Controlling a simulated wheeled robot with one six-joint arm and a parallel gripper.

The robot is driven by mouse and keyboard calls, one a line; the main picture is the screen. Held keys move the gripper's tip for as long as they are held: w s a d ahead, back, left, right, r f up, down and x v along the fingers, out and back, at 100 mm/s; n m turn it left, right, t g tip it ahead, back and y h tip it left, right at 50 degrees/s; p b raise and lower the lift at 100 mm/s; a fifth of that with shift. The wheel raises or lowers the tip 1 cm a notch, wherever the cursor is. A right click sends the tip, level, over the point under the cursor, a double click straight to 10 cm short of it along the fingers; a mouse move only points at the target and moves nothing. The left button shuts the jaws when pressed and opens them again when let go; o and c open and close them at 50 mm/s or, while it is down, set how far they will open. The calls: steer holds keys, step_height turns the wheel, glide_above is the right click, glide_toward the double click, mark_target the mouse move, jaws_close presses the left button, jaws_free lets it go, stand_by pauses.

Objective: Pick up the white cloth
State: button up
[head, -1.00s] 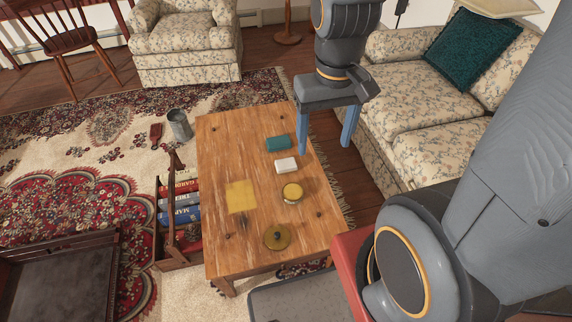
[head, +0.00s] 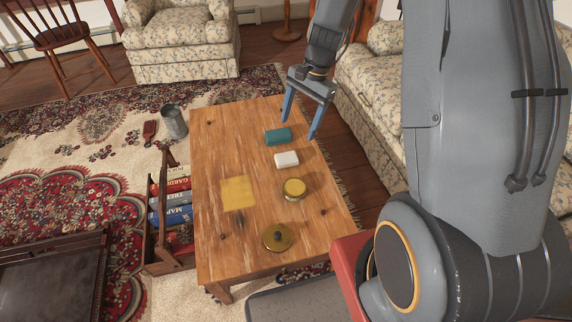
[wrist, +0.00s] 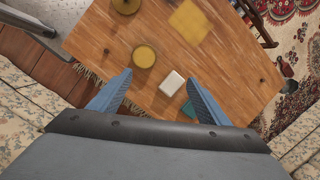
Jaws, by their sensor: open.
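The white cloth (head: 287,159) is a small, folded, block-like piece lying flat on the wooden table (head: 215,130), right of its middle. It also shows in the wrist view (wrist: 171,83), in line with the space between the fingertips. My gripper (head: 299,127) is open and empty, with its two blue fingers pointing down above the table's right side. In the head view its fingertips appear beyond the cloth, near the teal block (head: 278,136). In the wrist view the right finger (wrist: 203,100) partly covers the teal block.
A round yellow-lidded tin (head: 294,188), a brass lidded dish (head: 278,237) and a flat yellow cloth (head: 239,192) share the table. A book caddy (head: 170,262) stands at its left, and a floral sofa (head: 362,95) at its right. The table's far left part is clear.

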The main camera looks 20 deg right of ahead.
mark_target(288, 156)
steer(key=w+d+f+m+b, duration=0.1)
steer(key=w+f+m, duration=0.1)
steer(key=f, duration=0.3)
steer(key=w+f+m+y+b, duration=0.1)
steer(key=w+f+m+b, duration=0.1)
steer(key=w+f, duration=0.2)
steer(key=w+d+f+m+b, duration=0.1)
steer(key=w+f, duration=0.3)
steer(key=f, duration=0.4)
steer(key=shift+d+f+m+t+y+b, duration=0.25)
steer(key=shift+d+m+t+y+b, duration=0.1)
steer(key=shift+m, duration=0.45)
steer(key=shift+a+f, duration=0.1)
steer(key=shift+f, duration=0.15)
steer(key=x, duration=0.7)
steer(key=shift+s+f+b, duration=0.15)
steer(key=shift+f+b, duration=0.05)
steer(key=shift+b, duration=0.2)
steer(key=c, duration=1.2)
step_height(288, 156, up, 10)
steer(key=shift+r+p, duration=0.1)
steer(key=shift+p, duration=0.5)
steer(key=shift+c, duration=0.2)
steer(key=o, duration=0.4)
steer(key=shift+c, duration=1)
